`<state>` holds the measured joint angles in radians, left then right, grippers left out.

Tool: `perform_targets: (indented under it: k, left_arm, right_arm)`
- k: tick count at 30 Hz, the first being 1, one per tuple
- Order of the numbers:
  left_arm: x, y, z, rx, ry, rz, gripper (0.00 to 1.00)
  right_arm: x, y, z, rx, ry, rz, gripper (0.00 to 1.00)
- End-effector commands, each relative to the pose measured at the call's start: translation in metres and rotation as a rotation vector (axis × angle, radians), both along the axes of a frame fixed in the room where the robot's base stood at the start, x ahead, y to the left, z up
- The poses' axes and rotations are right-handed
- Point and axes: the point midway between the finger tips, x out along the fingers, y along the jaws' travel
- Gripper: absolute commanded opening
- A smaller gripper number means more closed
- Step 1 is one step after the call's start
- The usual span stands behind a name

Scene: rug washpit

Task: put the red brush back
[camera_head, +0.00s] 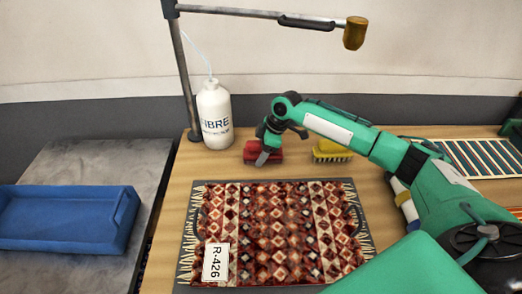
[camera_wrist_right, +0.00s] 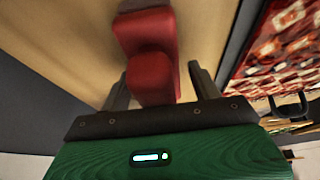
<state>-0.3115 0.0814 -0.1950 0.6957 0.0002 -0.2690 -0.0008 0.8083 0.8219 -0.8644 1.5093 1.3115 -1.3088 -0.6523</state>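The red brush (camera_head: 250,152) lies on the wooden table behind the patterned rug. My right gripper (camera_head: 265,155) is down at it and hides part of it in the head view. In the right wrist view the red brush (camera_wrist_right: 150,50) lies between the two dark fingers of my right gripper (camera_wrist_right: 158,70). The fingers are apart, with a gap visible between the brush and the right-hand finger, so it does not look clamped. My left gripper is not in view.
A yellow brush (camera_head: 332,151) sits right of the red one. A white bottle (camera_head: 215,115) and a lamp-like post (camera_head: 183,75) stand to the left. The rug (camera_head: 280,230) with an R-426 tag covers the front. A blue tray (camera_head: 65,218) lies on the grey surface at left.

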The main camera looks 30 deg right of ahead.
Motion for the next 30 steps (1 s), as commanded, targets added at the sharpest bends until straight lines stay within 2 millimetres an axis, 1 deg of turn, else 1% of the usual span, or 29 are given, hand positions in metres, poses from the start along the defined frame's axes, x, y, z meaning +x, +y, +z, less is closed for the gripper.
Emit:
perform_targets:
  k: [7, 11, 14, 21, 24, 27, 30]
  left_arm:
    - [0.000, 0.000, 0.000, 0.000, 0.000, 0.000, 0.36]
    - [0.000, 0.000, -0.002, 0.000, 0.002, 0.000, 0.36]
    - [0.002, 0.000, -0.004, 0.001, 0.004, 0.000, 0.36]
    - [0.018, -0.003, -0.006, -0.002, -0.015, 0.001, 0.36]
    - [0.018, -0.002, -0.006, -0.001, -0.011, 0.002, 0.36]
    - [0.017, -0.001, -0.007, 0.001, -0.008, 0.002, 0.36]
    - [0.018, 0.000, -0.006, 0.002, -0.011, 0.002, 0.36]
  right_arm:
    - [0.000, 0.000, 0.001, 0.000, -0.001, 0.000, 0.62]
    - [-0.001, -0.003, 0.010, -0.001, -0.002, 0.000, 0.62]
    - [-0.004, -0.010, 0.025, 0.000, -0.003, 0.000, 0.62]
    - [-0.012, -0.027, 0.073, -0.002, -0.004, -0.001, 0.62]
    - [-0.015, -0.033, 0.090, 0.000, -0.002, 0.000, 0.62]
    - [-0.017, -0.038, 0.102, 0.000, -0.002, 0.000, 0.62]
    - [-0.019, -0.041, 0.110, 0.000, -0.001, 0.000, 0.62]
